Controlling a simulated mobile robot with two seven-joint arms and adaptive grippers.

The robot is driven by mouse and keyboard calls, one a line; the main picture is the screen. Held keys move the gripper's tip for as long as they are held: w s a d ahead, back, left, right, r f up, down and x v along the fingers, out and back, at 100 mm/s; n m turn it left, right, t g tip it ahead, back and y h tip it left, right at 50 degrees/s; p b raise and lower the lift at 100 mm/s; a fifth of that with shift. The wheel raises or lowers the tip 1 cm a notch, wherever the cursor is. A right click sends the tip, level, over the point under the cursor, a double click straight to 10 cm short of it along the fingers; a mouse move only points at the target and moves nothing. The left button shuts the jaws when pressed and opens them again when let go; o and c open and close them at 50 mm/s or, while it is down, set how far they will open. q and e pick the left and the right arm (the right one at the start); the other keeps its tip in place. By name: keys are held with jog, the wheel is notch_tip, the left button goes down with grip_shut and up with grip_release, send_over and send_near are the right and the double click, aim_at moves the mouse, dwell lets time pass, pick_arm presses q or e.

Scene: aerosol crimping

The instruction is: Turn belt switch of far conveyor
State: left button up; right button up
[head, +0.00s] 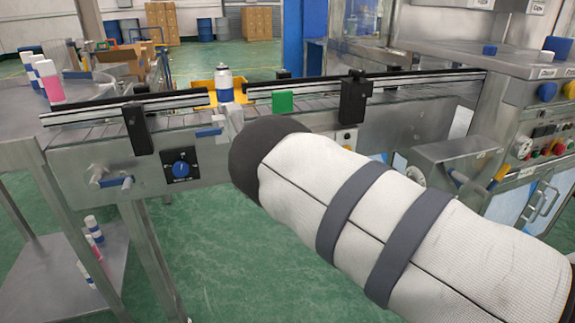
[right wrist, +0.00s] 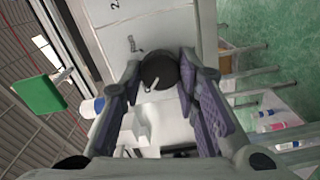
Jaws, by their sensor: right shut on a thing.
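In the right wrist view, a round black knob (right wrist: 159,71) with a white pointer sits on a pale panel (right wrist: 118,32) marked with a "2". My right gripper (right wrist: 160,68) has its two fingers on either side of this knob and is shut on it. In the head view my right arm reaches in from the right to the conveyor (head: 225,128), and its dark wrist end hides the gripper and the knob. A blue rotary switch (head: 181,168) on a black plate shows on the conveyor's left front. My left gripper is not in view.
A white can with blue bands (head: 224,84) stands on the conveyor by the guide rails. A green block (head: 283,102) and a black bracket (head: 353,98) are near my wrist. A round table (head: 75,99) with bottles is at left; a control panel (head: 540,140) is at right.

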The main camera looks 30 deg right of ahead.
jog(key=o, duration=1.2)
jog(key=shift+c, duration=0.2)
jog(key=v, duration=1.2)
